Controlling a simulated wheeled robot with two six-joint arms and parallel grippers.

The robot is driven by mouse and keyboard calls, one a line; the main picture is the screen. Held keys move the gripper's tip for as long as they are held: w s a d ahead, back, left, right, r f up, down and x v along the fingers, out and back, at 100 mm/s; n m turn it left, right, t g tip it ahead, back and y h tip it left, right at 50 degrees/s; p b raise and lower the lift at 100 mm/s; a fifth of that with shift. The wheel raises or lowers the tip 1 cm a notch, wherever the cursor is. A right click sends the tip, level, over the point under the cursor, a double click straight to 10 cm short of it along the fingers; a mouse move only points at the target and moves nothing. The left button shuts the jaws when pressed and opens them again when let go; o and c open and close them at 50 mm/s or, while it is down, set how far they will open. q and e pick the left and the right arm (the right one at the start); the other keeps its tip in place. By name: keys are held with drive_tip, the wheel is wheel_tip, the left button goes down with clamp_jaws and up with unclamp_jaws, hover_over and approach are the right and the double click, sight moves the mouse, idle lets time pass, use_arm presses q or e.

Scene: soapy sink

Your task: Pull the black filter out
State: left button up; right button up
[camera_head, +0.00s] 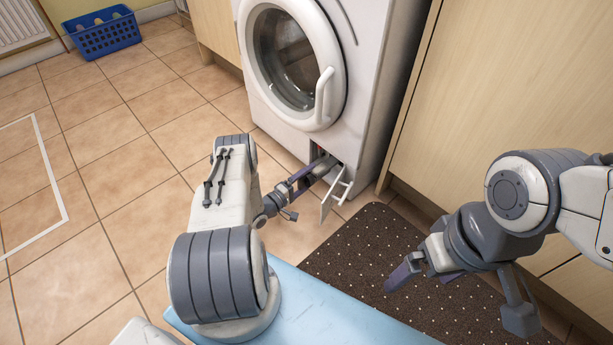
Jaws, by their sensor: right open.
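The white washing machine (355,95) stands at the back centre with its round door closed. The small filter flap (336,192) at its lower right front hangs open. The black filter cannot be made out; the dark opening behind the flap is mostly covered by my gripper. My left gripper (318,168) reaches to this opening, its fingertips at or just inside it. I cannot tell whether its jaws are shut on anything. My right gripper (402,272) is open and empty above the dark mat, to the right of and nearer than the flap.
A dark dotted mat (360,250) lies on the tiled floor before the machine. Wooden cabinets (500,90) stand close on the right. A blue basket (103,35) sits at the far left. The tiled floor on the left is clear.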

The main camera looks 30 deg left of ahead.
use_arm(q)
drive_tip(key=shift+s+a+r, duration=0.1)
drive_tip(key=shift+s+a, duration=0.1)
drive_tip(key=shift+s, duration=0.15)
drive_tip(key=p+v, duration=0.3)
drive_tip(key=v, duration=0.5)
drive_tip(key=shift+s+a+p, duration=0.1)
drive_tip(key=shift+s+p, duration=0.25)
drive_tip(key=shift+p, duration=0.05)
drive_tip(key=shift+s+a, duration=0.1)
drive_tip(key=shift+s, duration=0.35)
use_arm(e)
wheel_tip(320, 180, up, 4)
